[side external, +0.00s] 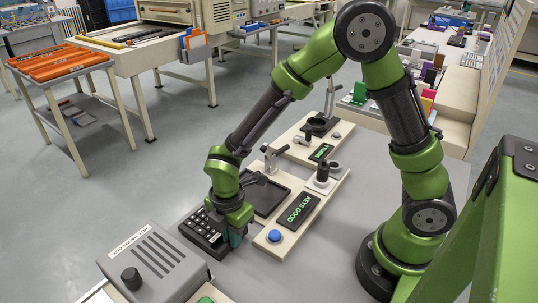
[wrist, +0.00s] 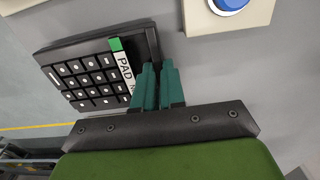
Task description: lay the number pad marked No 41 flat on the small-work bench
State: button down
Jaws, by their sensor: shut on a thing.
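The number pad (side external: 200,233) is dark with black keys. It is also in the wrist view (wrist: 88,78), where its white label reads "PAD N" before my finger hides the rest, so I cannot read its number. A green patch sits beside the label. My gripper (side external: 238,238) is shut on the pad's label end; its two teal fingers (wrist: 160,70) are close together there. The pad is near the left edge of the grey table (side external: 240,270). I cannot tell whether it touches the tabletop. I see no sign naming the small-work bench.
A grey slotted box (side external: 155,265) with a black knob stands in front of the pad. A beige board with a blue button (side external: 274,237) and a "KEYS GOOD" display (side external: 298,210) lies right of my gripper. A stand with orange trays (side external: 58,62) is across the floor at left.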

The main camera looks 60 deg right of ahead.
jog(key=shift+f, duration=0.4)
dwell(0.5)
jog(key=c, duration=1.1)
grip_release()
jog(key=shift+r, duration=0.15)
jog(key=shift+r, duration=3.4)
